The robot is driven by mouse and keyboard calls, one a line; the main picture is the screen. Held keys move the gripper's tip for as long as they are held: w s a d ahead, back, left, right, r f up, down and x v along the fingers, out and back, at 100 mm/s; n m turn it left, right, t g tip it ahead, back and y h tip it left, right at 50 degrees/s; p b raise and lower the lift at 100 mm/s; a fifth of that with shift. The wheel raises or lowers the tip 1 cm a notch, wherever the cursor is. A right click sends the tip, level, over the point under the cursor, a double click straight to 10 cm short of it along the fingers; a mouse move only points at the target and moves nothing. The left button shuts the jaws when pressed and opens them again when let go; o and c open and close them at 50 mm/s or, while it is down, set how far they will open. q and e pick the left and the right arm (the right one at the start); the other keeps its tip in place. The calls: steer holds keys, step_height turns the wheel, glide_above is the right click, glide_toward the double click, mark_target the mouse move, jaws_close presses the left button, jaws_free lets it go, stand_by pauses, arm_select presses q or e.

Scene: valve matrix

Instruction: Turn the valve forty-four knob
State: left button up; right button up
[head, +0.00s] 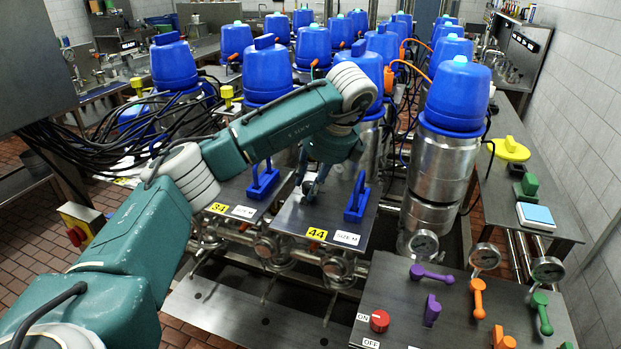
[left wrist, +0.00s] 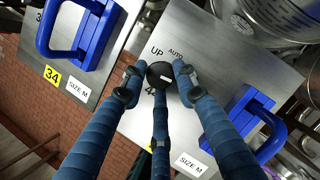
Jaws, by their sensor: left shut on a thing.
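The valve forty-four panel (head: 330,222) is a grey metal plate with a yellow 44 label (head: 317,233), a SIZE M label and a blue handle (head: 357,198). Its knob (left wrist: 160,74) is round and black with a white mark, beside the words UP and AUTO in the left wrist view. My left gripper (head: 308,188) is over this panel. In the left wrist view my left gripper (left wrist: 160,82) is shut on the knob, its blue fingers around it. The fingers hide part of the panel's lettering. In the head view the knob is hidden. My right gripper is not in view.
The valve thirty-four panel (head: 240,198) with its blue handle (head: 262,180) stands just left. Blue-capped steel cylinders (head: 453,95) rise behind and to the right. A control desk (head: 400,290) with a red knob (head: 380,320), coloured levers and gauges is at the front right.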

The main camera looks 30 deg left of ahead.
arm_select(q)
steer(key=shift+w+r, duration=0.2)
steer(key=shift+r, duration=0.1)
steer(key=o, duration=1.1)
steer(key=shift+f, duration=0.15)
steer(key=v, duration=1.2)
steer(key=shift+f, duration=0.1)
